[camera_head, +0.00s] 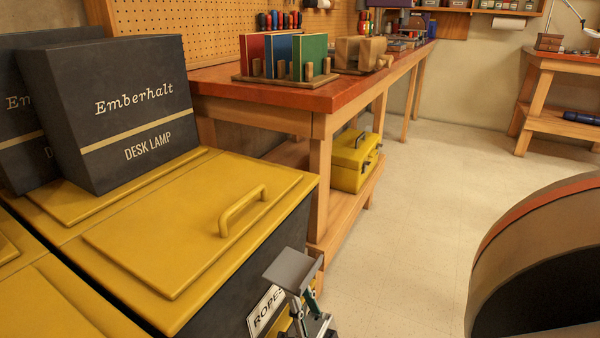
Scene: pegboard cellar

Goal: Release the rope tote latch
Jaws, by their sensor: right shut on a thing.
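The rope tote has a dark body and a yellow lid (165,245) with a raised handle (243,209). The lid lies closed on it. A white label reading ROPES (268,312) is on its front face, partly covered by my right gripper (296,290). My right gripper is at the front face beside the label, low in the picture. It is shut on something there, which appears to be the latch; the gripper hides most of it. My left gripper is not in view.
Two dark Emberhalt desk lamp boxes (125,110) stand on the totes at the left, one resting on the rear of the yellow lid. A workbench (330,95) with a yellow toolbox (353,165) below is behind. Floor between is clear.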

